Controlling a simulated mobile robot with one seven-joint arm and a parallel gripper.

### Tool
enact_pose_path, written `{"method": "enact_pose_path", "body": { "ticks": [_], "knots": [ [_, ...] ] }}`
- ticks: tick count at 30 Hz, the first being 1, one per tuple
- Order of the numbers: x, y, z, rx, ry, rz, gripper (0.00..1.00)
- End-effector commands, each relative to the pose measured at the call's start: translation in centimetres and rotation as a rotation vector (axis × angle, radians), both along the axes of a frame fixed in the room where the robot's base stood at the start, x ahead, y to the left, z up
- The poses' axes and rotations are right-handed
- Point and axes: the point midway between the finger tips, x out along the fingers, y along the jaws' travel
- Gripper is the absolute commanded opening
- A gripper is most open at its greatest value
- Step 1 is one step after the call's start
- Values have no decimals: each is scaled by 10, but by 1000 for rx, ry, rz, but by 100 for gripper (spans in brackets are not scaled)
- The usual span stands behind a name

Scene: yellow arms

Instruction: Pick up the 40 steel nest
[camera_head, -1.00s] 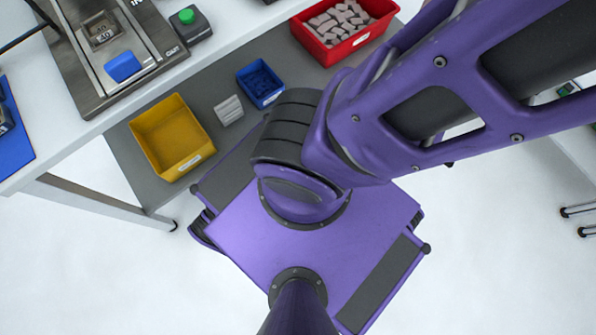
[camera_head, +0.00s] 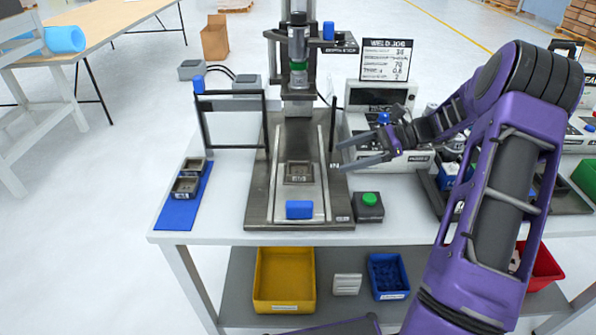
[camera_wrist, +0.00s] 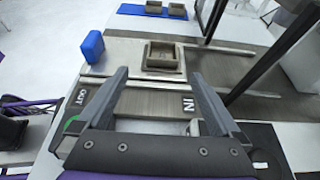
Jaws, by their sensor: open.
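A square grey steel nest (camera_head: 299,180) sits on the sliding plate of the weld press, below its head. The nest also shows in the wrist view (camera_wrist: 165,66). Two similar nests, a rear one (camera_head: 193,166) and a front one (camera_head: 185,187), stand on a blue mat (camera_head: 177,214) at the table's left. The number markings are too small to read surely. My gripper (camera_head: 340,157) is open and empty, to the right of the press plate. In the wrist view its fingers (camera_wrist: 158,76) point toward the nest on the plate, apart from it.
A blue handle block (camera_head: 299,210) sits at the plate's front. A dark frame (camera_head: 267,125) stands left of the press, and a green-button box (camera_head: 369,206) stands at its right. The weld controller (camera_head: 380,97) is behind my gripper. Yellow (camera_head: 284,280) and blue (camera_head: 388,276) bins are below.

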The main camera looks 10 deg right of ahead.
Motion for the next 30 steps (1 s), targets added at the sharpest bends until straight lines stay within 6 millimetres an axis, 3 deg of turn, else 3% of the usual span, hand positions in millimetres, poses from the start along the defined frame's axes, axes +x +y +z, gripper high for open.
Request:
{"method": "enact_pose_path", "body": {
  "ticks": [7, 17, 25, 30],
  "knots": [
    [9, 44, -19, 1, 0, 2, 100],
    [14, 64, -26, 1, 0, 2, 100],
    [24, 99, -40, 1, 0, 3, 100],
    [25, 104, -41, 1, -1, 1, 100]
  ]
}}
